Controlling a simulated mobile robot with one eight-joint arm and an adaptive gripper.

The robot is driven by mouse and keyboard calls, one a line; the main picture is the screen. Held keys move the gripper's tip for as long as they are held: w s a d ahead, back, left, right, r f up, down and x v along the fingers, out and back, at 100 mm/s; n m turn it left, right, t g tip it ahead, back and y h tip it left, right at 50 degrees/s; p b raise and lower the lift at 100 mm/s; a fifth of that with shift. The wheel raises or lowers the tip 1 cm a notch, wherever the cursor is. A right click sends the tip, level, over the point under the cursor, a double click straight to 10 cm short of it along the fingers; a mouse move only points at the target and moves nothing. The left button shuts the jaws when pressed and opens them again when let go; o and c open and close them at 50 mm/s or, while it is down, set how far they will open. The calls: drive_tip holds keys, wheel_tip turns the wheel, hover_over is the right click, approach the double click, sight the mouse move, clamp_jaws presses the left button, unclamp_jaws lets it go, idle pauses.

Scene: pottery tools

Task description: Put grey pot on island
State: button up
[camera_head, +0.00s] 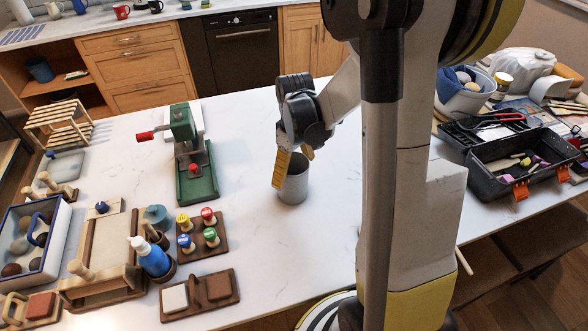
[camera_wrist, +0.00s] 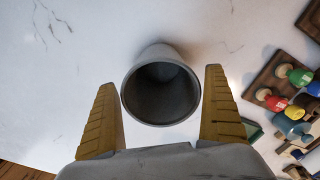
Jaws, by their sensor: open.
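The grey pot (camera_head: 293,182) stands upright on the white marble-look island top (camera_head: 262,240) in the head view, near its middle. In the wrist view the pot (camera_wrist: 161,88) shows its round open mouth, dark and apparently empty inside. My gripper (camera_head: 292,168) is just above and beside the pot's rim, with a yellow finger in front of it. In the wrist view my gripper (camera_wrist: 163,112) is open, one yellow finger on each side of the pot, with a gap on both sides. The pot's contact with the surface is mostly hidden in the wrist view.
A green press (camera_head: 195,170) stands left of the pot. Colored stamps on a wooden block (camera_head: 203,238) and a blue bottle (camera_head: 152,257) are at the lower left. A black toolbox (camera_head: 510,165) is at the right. The island around the pot is clear.

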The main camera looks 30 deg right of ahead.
wheel_tip(320, 180, up, 12)
drive_tip(key=p, duration=0.3)
drive_tip(key=s+a+r+m+t, duration=0.3)
drive_tip(key=s+a+r+t, duration=0.4)
drive_tip(key=s+a, duration=0.4)
drive_tip(key=shift+a+r+m, duration=0.2)
drive_tip(key=shift+a+m, duration=0.1)
drive_tip(key=shift+a, duration=0.95)
drive_tip(key=shift+w, duration=0.1)
